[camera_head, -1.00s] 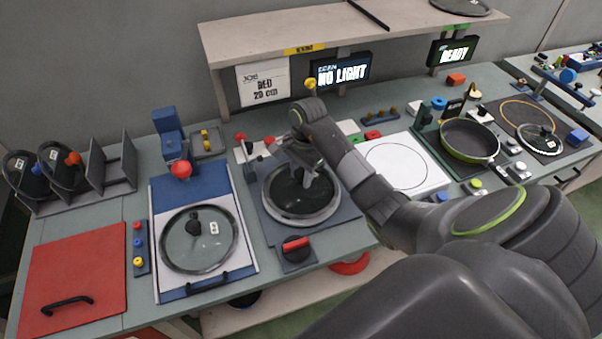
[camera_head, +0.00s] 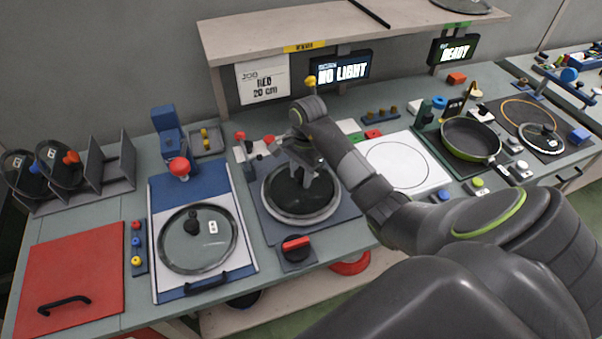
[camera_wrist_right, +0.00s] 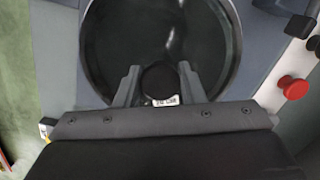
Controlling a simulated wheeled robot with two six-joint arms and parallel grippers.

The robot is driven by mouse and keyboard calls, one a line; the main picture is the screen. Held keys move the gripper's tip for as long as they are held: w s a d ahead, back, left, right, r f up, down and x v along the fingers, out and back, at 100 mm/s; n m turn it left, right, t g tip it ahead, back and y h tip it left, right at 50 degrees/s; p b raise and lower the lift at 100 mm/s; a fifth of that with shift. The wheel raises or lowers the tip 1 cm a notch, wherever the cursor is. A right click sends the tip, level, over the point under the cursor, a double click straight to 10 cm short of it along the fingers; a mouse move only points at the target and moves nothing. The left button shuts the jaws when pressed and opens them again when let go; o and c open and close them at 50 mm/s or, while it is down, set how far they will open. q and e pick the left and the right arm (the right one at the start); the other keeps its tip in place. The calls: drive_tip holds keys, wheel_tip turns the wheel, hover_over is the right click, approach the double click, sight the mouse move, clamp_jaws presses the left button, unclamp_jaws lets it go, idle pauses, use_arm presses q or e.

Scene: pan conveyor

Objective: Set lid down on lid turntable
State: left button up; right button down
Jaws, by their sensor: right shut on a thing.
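A dark glass lid with a light rim (camera_head: 318,205) is at the turntable on the grey-blue plate (camera_head: 345,207) in the middle of the bench. My right gripper (camera_head: 302,180) comes down from above at the lid's centre. In the right wrist view the lid (camera_wrist_right: 160,40) fills the top, and the gripper's two fingers (camera_wrist_right: 158,85) are shut on its dark round knob (camera_wrist_right: 159,80). A small white label shows by the knob. The lid hides the turntable under it, so I cannot tell whether they touch. My left gripper is not in view.
Another lid (camera_head: 197,240) lies on a blue and white plate to the left. A red-handled knob block (camera_head: 296,250) stands in front of the turntable. Red buttons (camera_wrist_right: 294,88) stand beside it. A pan (camera_head: 470,140) sits at the right; lids stand in a rack (camera_head: 108,165) far left.

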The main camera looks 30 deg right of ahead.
drive_tip(key=shift+b, duration=0.45)
idle(0.3)
idle(0.3)
drive_tip(key=c, duration=0.9)
unclamp_jaws()
drive_tip(key=shift+o, duration=0.2)
drive_tip(key=shift+f, duration=0.1)
drive_tip(key=shift+r, duration=0.4)
wheel_tip(320, 180, up, 2)
drive_tip(key=shift+d, duration=0.15)
wheel_tip(320, 180, up, 15)
drive_tip(key=d+p, duration=0.1)
drive_tip(key=p, duration=1.2)
drive_tip(key=shift+w+d+f, duration=0.15)
drive_tip(key=shift+d, duration=0.05)
